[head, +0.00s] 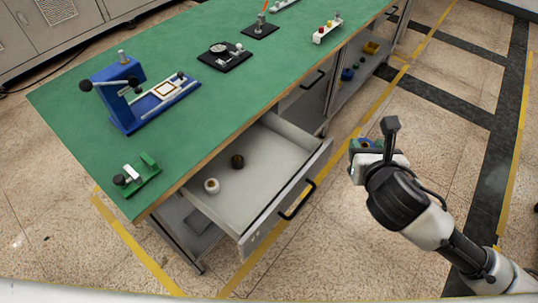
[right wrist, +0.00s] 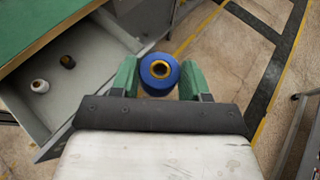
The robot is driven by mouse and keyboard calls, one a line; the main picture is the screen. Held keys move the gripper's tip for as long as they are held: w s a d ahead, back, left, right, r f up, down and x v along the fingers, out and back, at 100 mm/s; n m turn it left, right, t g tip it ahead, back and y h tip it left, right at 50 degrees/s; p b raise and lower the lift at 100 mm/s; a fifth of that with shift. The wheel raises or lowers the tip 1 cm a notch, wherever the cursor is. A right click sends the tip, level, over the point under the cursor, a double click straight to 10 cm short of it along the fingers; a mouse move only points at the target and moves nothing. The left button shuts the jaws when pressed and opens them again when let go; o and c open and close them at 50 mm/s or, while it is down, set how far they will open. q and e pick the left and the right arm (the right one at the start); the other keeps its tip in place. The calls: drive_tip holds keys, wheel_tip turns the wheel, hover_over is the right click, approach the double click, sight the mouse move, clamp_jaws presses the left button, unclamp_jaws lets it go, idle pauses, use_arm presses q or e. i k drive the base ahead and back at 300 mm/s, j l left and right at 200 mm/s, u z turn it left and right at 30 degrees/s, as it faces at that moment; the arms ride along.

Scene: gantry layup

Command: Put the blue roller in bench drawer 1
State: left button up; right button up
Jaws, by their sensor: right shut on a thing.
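The blue roller (right wrist: 161,82) is a short blue cylinder with a yellow-rimmed hole. In the right wrist view it sits between the two green fingers of my right gripper (right wrist: 160,78), which is shut on it. In the head view the right gripper (head: 362,147) is in the air to the right of the open drawer, and the blue roller is mostly hidden there. The open bench drawer (head: 262,158) holds a white roller (head: 211,185) and a dark roller (head: 237,161). I see no number on it. My left gripper is not in view.
The green bench top (head: 185,125) carries a blue press-like fixture (head: 128,92), a small green fixture (head: 138,178) and a black dial device (head: 225,56). A lower shelf at right holds a yellow item (head: 371,47). Open floor lies right of the drawer.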

sight(267, 183)
drive_tip(key=j+z, duration=0.4)
drive_tip(key=j, duration=0.65)
drive_tip(key=j+z, duration=0.4)
drive_tip(key=j, duration=0.7)
drive_tip(key=k+j, duration=0.1)
drive_tip(key=j, duration=0.95)
drive_tip(key=k, duration=0.05)
